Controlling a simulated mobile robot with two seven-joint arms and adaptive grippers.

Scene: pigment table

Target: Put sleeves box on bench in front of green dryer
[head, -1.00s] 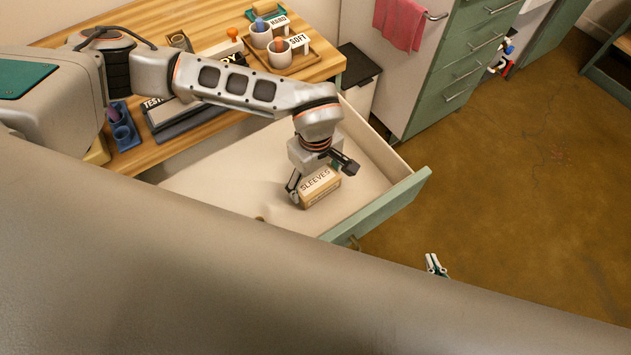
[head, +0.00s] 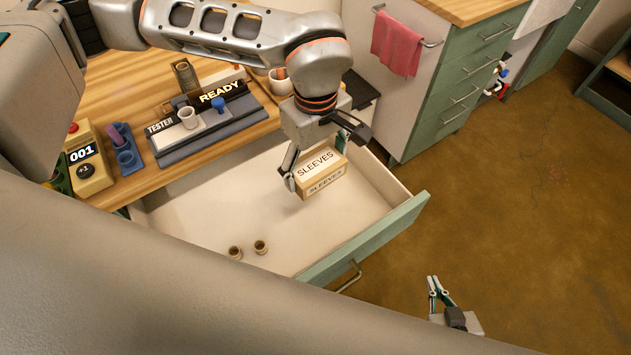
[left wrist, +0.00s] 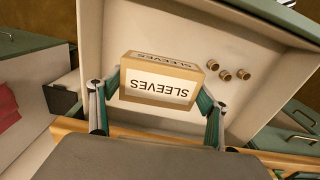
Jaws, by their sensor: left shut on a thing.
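The sleeves box (head: 322,176) is a tan carton with white SLEEVES labels. My left gripper (head: 318,170) is shut on it, one finger at each end, and holds it over the open drawer. In the left wrist view the box (left wrist: 160,85) sits between the two fingers (left wrist: 155,105). The bench (head: 215,150) is the wooden top behind the drawer. I cannot make out a green dryer for sure; my left arm covers the back of the bench. My right gripper (head: 440,293) is low at the right, away from the box; its opening is unclear.
The open drawer (head: 210,212) holds several small brown rings (left wrist: 225,75). On the bench stand the TESTER/READY unit (head: 205,125), a blue holder (head: 128,158) and a yellow 001 counter (head: 90,165). A green cabinet (head: 465,75) is at the right.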

